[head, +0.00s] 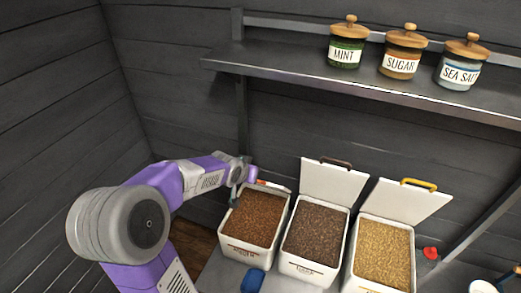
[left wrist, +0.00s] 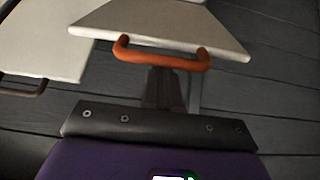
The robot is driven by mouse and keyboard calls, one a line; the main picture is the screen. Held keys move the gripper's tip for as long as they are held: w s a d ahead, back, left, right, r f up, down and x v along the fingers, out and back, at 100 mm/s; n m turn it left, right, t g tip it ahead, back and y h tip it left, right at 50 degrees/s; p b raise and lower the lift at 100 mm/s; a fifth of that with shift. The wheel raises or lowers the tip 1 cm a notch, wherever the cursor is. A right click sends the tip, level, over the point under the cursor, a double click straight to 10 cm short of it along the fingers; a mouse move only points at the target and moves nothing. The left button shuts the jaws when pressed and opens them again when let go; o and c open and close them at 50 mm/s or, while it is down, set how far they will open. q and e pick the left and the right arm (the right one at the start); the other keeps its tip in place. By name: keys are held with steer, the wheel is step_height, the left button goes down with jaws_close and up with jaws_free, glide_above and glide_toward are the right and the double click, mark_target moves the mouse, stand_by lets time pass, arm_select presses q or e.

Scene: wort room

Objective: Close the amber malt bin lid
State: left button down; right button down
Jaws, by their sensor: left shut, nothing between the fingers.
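The left bin (head: 225,245) holds reddish-brown malt and has an unreadable front label. Its white lid (head: 281,189) shows only as a narrow strip at the bin's back edge, with an orange handle (head: 262,182). The bin is open; the lid's exact angle is hard to tell. In the left wrist view the lid (left wrist: 160,25) is broad and pale, with the orange handle (left wrist: 160,60) along its near edge. My left gripper (head: 235,196) is shut and empty, close to the lid; its fingers (left wrist: 165,88) appear just below the handle. Contact is unclear. My right gripper is out of view.
A dark-malt bin (head: 304,269) and a pale-malt bin (head: 349,275) stand to the right, their lids (head: 332,182) (head: 408,201) raised. A blue object (head: 253,281) lies in front. A shelf (head: 290,75) with three jars hangs above. A red object (head: 431,252) is at right.

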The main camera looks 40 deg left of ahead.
arm_select(q)
steer(key=s+d+f+b, duration=0.2)
steer(key=s+f+b, duration=0.5)
steer(key=f, duration=0.1)
steer(key=shift+d, duration=0.3)
steer(key=f+b, duration=0.1)
steer(key=s+f+b, duration=0.1)
steer(key=f+b, duration=0.1)
steer(key=s+f+b, duration=0.1)
steer(key=f, duration=0.1)
steer(key=shift+s+d+b, duration=0.2)
steer(key=shift+d+b, duration=0.2)
step_height(320, 180, up, 8)
steer(key=p, duration=0.6)
stand_by(0.5)
